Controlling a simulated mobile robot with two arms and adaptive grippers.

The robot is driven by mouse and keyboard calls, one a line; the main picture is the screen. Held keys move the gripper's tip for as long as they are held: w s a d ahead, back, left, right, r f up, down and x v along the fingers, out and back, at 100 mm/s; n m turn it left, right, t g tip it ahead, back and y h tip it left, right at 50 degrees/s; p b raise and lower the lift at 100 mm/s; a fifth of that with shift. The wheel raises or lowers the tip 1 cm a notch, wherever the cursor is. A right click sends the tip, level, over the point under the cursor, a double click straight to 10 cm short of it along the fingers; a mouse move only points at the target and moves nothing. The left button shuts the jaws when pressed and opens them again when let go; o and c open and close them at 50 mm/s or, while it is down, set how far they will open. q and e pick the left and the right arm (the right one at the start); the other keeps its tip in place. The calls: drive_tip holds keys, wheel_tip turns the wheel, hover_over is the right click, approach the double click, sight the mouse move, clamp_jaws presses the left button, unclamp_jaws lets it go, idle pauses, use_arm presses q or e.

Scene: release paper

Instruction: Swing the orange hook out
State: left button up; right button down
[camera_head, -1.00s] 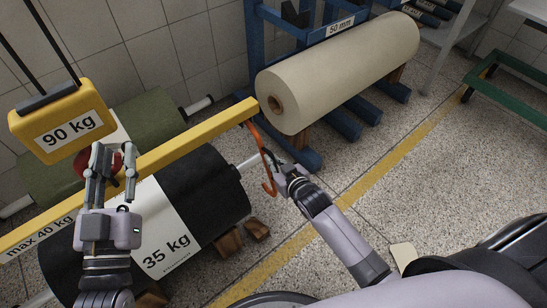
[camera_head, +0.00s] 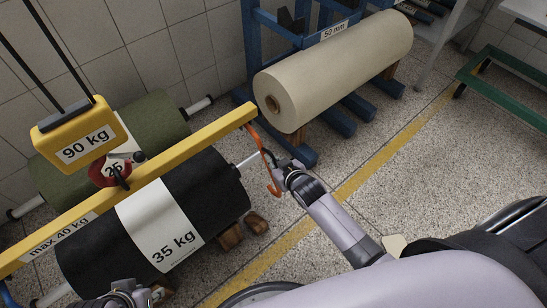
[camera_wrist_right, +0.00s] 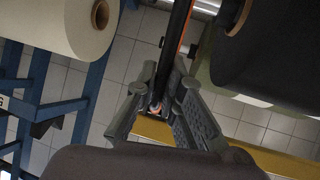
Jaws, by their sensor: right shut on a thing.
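The orange hook (camera_head: 266,160) hangs from the right end of the yellow beam (camera_head: 180,157), beside the end of the black 35 kg roll (camera_head: 210,190). My right gripper (camera_head: 277,170) is at the hook's lower part and shut on it. In the right wrist view the fingers (camera_wrist_right: 160,104) close around a thin dark and orange piece of the hook (camera_wrist_right: 178,45); the exact contact is partly hidden. My left gripper (camera_head: 125,291) shows only in part at the bottom edge of the head view, away from the beam; its fingers cannot be made out.
A yellow 90 kg block (camera_head: 75,137) hangs on dark straps over the beam, near a red round part (camera_head: 105,170). A green roll (camera_head: 150,125) lies behind. A cream roll (camera_head: 340,65) rests on a blue rack (camera_head: 255,60).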

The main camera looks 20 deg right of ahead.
drive_tip(key=shift+s+r+p, duration=0.1)
drive_tip(key=shift+r+p, duration=0.1)
drive_tip(key=shift+p, duration=0.3)
idle(0.4)
drive_tip(key=c, duration=1.7)
unclamp_jaws()
drive_tip(key=v, duration=1.2)
drive_tip(key=shift+r, duration=0.3)
drive_tip(key=shift+g, duration=0.3)
